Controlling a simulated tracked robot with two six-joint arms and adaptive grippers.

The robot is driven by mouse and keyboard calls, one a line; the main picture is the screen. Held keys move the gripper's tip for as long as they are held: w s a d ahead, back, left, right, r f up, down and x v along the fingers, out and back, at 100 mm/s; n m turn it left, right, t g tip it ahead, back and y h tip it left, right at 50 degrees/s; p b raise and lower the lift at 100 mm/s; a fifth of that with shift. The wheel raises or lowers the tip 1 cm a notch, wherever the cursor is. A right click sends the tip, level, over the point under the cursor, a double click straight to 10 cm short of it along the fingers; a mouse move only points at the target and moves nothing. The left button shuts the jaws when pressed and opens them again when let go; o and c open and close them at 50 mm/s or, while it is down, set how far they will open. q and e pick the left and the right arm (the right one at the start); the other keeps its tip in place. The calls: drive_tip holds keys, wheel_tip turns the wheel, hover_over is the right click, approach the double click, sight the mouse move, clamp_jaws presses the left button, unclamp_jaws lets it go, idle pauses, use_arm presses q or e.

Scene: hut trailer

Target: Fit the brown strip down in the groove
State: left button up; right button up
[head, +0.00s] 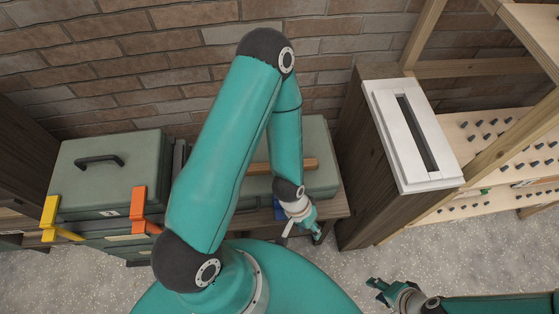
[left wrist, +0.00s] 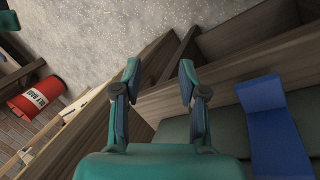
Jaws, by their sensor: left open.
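The brown strip (head: 284,166) lies across the green case lid in the head view, partly hidden behind my left arm. The white block (head: 383,100) stands to the right on a dark wooden stand, with a long dark groove (head: 418,132) in its top. My left gripper (head: 319,235) is open and empty in front of the bench edge, apart from the strip. In the left wrist view its two fingers (left wrist: 158,82) are spread with nothing between them; the strip is not visible there. My right gripper (head: 375,291) looks open and empty at lower right, above the floor.
A grey-green case (head: 110,170) with orange and yellow clips stands at left. A pegged shelf (head: 490,140) stands at right.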

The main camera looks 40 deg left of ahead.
use_arm(q)
drive_tip(key=shift+d, duration=0.15)
drive_tip(key=shift+o, duration=0.8)
drive_tip(key=shift+w, duration=0.1)
drive_tip(key=shift+o, duration=0.8)
drive_tip(key=shift+w+r, duration=0.15)
drive_tip(key=shift+r, duration=0.1)
wheel_tip(320, 180, up, 25)
drive_tip(key=m+y+p, duration=0.4)
drive_tip(key=m+p, duration=0.2)
drive_tip(key=m, duration=0.4)
hover_over(257, 169)
drive_tip(key=w+d, duration=0.3)
drive_tip(key=w, duration=0.2)
drive_tip(key=shift+g, duration=0.3)
wheel_tip(257, 169, down, 11)
drive_tip(key=shift+a+r+b, duration=0.1)
drive_tip(key=shift+a+b, duration=0.05)
drive_tip(key=shift+b, duration=0.85)
drive_tip(key=f, duration=0.1)
drive_tip(key=f+b, duration=0.1)
drive_tip(key=f, duration=0.2)
drive_tip(key=shift+s+f, duration=0.2)
drive_tip(key=shift+s, duration=0.05)
drive_tip(key=shift+f+b, duration=0.35)
drive_tip(key=shift+f, duration=0.1)
